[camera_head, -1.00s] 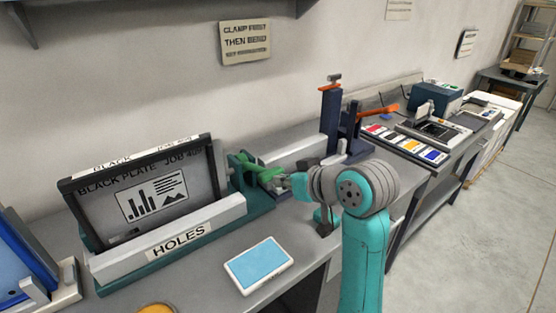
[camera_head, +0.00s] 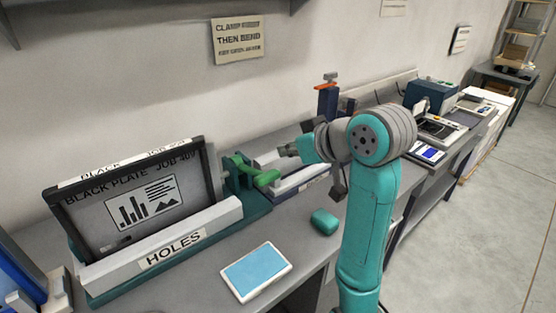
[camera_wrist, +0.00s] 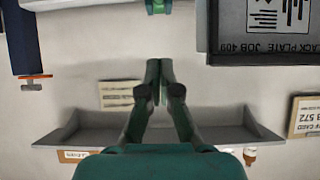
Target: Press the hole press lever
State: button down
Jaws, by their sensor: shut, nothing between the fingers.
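The hole press marked "HOLES" (camera_head: 168,250) stands on the bench at the left and holds a black-framed plate (camera_head: 100,210) marked "BLACK PLATE JOB 409". Its green lever (camera_head: 264,177) sticks out from the press's right end, low over the bench. My gripper (camera_head: 286,150) is above and to the right of the lever, apart from it, with nothing in it. In the wrist view my gripper's fingertips (camera_wrist: 160,68) are together, pointing towards the wall. A green end, probably the lever (camera_wrist: 157,6), shows at the top edge there. The plate (camera_wrist: 262,35) is at the upper right.
A blue-faced pad (camera_head: 256,271) lies on the bench in front of the press. A dark blue post with an orange handle (camera_head: 327,88) stands behind my arm. A wall shelf (camera_wrist: 90,132) and a sign (camera_wrist: 118,95) show in the wrist view.

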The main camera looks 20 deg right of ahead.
send_over(270, 177)
jog(key=f, duration=0.5)
jog(key=shift+w+a, duration=0.15)
jog(key=shift+w, duration=0.25)
jog(key=f, duration=0.2)
jog(key=shift+s+f, duration=0.25)
jog(key=shift+f, duration=0.15)
jog(key=shift+s+f, duration=0.15)
jog(key=shift+f, duration=0.35)
